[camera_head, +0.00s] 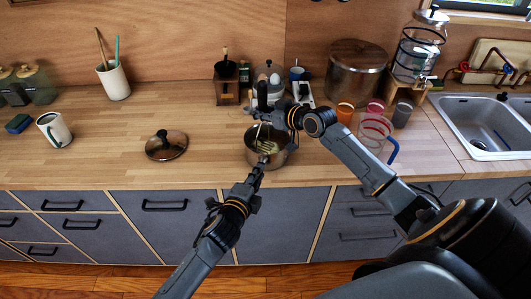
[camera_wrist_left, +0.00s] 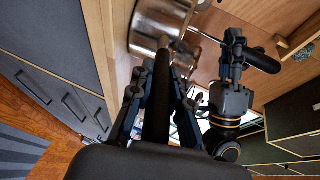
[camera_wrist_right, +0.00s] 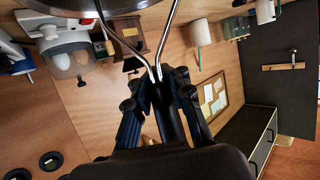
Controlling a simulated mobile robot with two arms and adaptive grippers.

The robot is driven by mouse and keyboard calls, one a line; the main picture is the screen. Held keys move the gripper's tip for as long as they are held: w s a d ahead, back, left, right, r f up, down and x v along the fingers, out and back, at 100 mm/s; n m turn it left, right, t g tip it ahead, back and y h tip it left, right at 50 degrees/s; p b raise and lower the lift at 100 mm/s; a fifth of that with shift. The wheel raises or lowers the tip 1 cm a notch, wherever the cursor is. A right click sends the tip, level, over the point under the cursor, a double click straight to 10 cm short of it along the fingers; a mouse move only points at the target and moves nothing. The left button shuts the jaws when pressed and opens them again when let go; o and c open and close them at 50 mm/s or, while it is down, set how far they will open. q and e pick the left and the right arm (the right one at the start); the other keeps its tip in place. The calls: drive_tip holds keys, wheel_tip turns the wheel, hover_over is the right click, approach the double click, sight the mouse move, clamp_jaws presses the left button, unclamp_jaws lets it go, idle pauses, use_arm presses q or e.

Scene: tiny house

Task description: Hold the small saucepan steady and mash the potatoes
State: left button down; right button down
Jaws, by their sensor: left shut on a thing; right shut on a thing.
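The small saucepan (camera_head: 279,158) stands near the counter's front edge, with yellowish potato pieces (camera_head: 266,146) partly visible inside. My left gripper (camera_head: 259,172) is shut on its handle, which points toward me. In the left wrist view the dark handle (camera_wrist_left: 157,115) lies between the fingers and the steel pan (camera_wrist_left: 160,20) is ahead. My right gripper (camera_head: 273,114) is above the pan, shut on the upright masher's black handle (camera_head: 262,95). In the right wrist view the handle (camera_wrist_right: 170,112) is between the fingers and its metal wires (camera_wrist_right: 137,42) run from it. The masher's head is in the pan, partly hidden.
A glass lid (camera_head: 166,145) lies left of the pan, with clear counter around it. A clear pitcher (camera_head: 374,132) with a blue handle stands to the right, near several coloured cups. A coffee grinder (camera_head: 227,88) and a large steel pot (camera_head: 357,72) stand behind. The sink (camera_head: 487,127) is far right.

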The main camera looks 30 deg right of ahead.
use_arm(q)
drive_tip(key=shift+f, duration=0.15)
use_arm(e)
drive_tip(key=shift+f, duration=1.15)
drive_tip(key=shift+f, duration=0.1)
drive_tip(key=shift+r, duration=2.45)
drive_tip(key=s, duration=0.1)
drive_tip(key=s+d, duration=0.1)
drive_tip(key=s, duration=0.1)
drive_tip(key=shift+s+r, duration=0.1)
drive_tip(key=shift+r, duration=0.1)
drive_tip(key=shift+f, duration=0.15)
